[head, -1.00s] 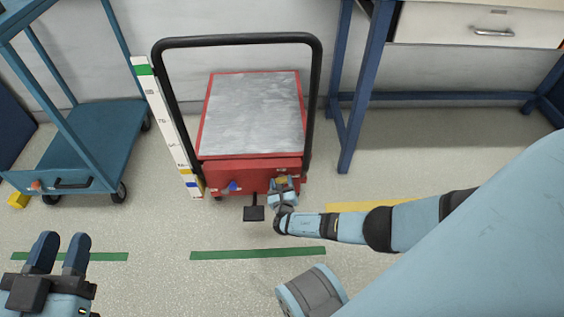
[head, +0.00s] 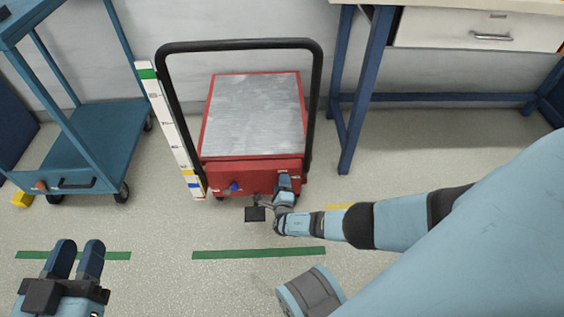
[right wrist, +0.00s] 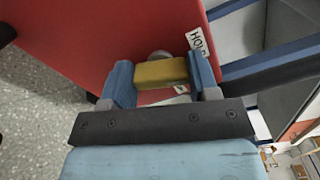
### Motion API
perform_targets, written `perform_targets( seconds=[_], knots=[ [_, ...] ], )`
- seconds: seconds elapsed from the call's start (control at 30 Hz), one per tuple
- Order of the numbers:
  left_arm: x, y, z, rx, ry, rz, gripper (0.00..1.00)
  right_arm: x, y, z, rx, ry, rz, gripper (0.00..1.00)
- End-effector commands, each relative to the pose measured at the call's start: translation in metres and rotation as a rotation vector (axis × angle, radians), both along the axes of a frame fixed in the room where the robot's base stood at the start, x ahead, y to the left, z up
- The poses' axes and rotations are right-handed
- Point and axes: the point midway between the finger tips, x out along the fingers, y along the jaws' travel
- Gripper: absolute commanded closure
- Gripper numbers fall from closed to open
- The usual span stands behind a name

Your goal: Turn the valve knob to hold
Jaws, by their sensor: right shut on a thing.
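The valve knob (right wrist: 160,72) is a yellow bar on a grey stem on the front of the red cart (head: 250,178). My right gripper (head: 284,182) is shut on the knob, with one blue finger at each end of the bar in the right wrist view (right wrist: 163,80). A white label reading HOLD (right wrist: 197,41) sits just beyond the right finger; another label is mostly hidden behind the knob. In the head view my gripper hides the knob. My left gripper (head: 79,250) is open and empty above the floor at the lower left.
A blue knob (head: 235,187) is on the cart front, and a black pedal (head: 255,213) juts out below. A scale post (head: 172,130) stands at the cart's left. A blue trolley (head: 95,140) is at left, a workbench (head: 345,100) at right.

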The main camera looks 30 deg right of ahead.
Motion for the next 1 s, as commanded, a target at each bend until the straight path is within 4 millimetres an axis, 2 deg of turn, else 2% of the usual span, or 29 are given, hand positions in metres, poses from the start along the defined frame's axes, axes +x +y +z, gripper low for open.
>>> perform_targets(
  seconds=[0.2,0.5,1.0],
  knots=[
    [-0.0003,-0.0002,0.0001,-0.002,0.01,-0.001,0.65,0.0005,-0.0007,0.0001,-0.139,0.085,-0.002,0.68],
    [-0.0017,-0.0005,-0.0015,-0.007,0.022,-0.001,0.65,0.0006,-0.0001,-0.0007,-0.257,0.156,0.0,0.68],
    [-0.0028,-0.0008,-0.0033,-0.01,0.028,-0.001,0.65,0.0005,-0.0008,-0.0009,-0.293,0.179,-0.001,0.68]
  ],
)
